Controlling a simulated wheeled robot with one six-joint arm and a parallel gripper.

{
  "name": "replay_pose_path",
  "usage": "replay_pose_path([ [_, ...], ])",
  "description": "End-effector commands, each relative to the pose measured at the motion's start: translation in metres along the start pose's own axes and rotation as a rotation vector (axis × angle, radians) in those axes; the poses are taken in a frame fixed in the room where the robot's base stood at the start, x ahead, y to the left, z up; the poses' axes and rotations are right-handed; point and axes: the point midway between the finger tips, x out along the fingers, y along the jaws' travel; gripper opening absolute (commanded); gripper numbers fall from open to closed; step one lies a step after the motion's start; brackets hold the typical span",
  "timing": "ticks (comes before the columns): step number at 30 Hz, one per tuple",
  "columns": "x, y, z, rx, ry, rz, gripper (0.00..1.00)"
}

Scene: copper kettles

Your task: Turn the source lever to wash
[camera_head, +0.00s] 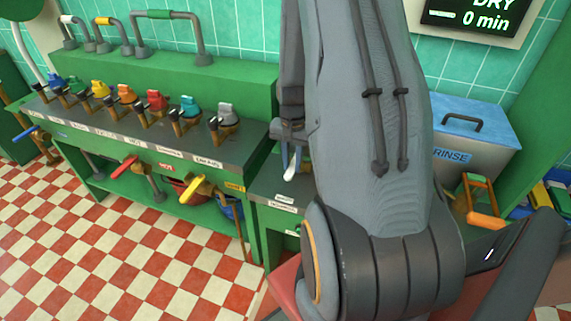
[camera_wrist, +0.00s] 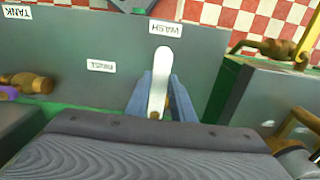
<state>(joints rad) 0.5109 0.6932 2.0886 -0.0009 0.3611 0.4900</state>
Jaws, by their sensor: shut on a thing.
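The source lever (camera_wrist: 163,72) is a white handle with a brown-gold base, seen in the middle of the wrist view. Its rounded white end points at the upside-down label WASH (camera_wrist: 174,28). My gripper (camera_wrist: 160,88) has its two blue-grey fingers on either side of the lever and is shut on it. Another label, TANK (camera_wrist: 18,12), is at the upper left of the grey panel. A third small label (camera_wrist: 101,66) between them is hard to read. In the head view the lever (camera_head: 290,172) shows below my gripper (camera_head: 287,130), partly hidden by my arm.
A green counter (camera_head: 262,219) holds a row of coloured valves on the left, with red (camera_head: 124,168) and yellow (camera_head: 193,189) levers on its front. A grey RINSE bin (camera_head: 470,150) with a blue lid stands at right. A screen (camera_head: 478,14) reads DRY, 0 min.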

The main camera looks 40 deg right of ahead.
Motion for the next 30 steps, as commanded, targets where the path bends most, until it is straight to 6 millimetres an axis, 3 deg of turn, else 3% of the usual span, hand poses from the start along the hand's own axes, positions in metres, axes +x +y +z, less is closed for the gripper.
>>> replay_pose_path([
  [12,-0.001,-0.001,-0.002,0.014,0.004,-0.003,0.0],
  [13,-0.001,-0.001,-0.002,0.013,0.004,-0.003,0.25],
  [16,-0.001,-0.001,-0.002,0.012,0.003,-0.002,0.41],
  [25,-0.001,-0.001,-0.001,0.01,0.002,-0.001,0.41],
  [30,-0.013,-0.001,-0.002,0.01,0.004,-0.003,0.41],
])
